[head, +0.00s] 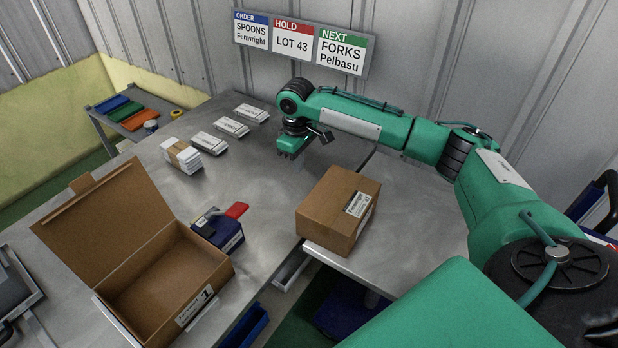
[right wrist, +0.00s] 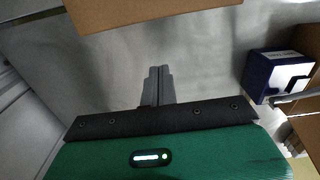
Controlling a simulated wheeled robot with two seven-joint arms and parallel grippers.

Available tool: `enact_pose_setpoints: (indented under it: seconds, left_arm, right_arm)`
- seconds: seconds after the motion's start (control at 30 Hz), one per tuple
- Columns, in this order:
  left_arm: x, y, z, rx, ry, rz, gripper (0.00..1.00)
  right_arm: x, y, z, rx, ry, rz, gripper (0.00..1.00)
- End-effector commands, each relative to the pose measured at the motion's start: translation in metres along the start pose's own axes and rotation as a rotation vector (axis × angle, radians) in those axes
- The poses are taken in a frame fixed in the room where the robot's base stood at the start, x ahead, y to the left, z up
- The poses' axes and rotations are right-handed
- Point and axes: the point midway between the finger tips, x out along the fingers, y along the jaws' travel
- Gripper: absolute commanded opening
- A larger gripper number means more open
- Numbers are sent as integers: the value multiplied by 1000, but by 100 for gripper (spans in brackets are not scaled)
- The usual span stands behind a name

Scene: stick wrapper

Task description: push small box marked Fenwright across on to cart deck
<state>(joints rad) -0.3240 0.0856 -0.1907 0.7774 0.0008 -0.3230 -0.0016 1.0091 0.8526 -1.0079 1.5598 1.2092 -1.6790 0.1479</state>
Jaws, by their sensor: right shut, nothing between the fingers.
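The small brown box (head: 325,212) stands upright at the seam between the steel table (head: 255,185) and the steel deck (head: 415,205) on the right. It seems to lie mostly over the deck; how much is still on the table is hard to tell. My right gripper (head: 300,163) is low over the table behind the box, shut and empty. In the right wrist view its fingers (right wrist: 159,75) are together, and a brown box face (right wrist: 150,10) fills the top edge; contact cannot be told. My left gripper is not in view.
Several white packs (head: 230,127) lie farther back. A dark gap (head: 291,268) shows between table and deck at the front. The deck's right part is clear.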

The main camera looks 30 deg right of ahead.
Motion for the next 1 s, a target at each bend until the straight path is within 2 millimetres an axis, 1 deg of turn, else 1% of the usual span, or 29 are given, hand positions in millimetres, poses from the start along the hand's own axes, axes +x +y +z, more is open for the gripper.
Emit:
enact_pose_setpoints:
  seconds: [0.13,0.27,0.6,0.63,0.67,0.8,1.0]
  left_arm:
    - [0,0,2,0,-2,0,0]
    - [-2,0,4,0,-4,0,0]
    - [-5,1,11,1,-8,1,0]
    - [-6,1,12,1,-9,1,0]
    - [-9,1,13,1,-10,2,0]
    - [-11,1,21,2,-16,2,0]
    - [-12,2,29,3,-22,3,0]
  right_arm:
    - [8,0,0,0,-3,-1,0]
    - [27,0,1,0,-4,0,0]
    - [99,0,1,0,-4,0,0]
    - [104,0,2,0,-4,0,0]
    - [99,1,9,0,-3,3,0]
    - [99,1,27,-1,-2,1,0]
    - [100,0,40,-1,-1,0,0]
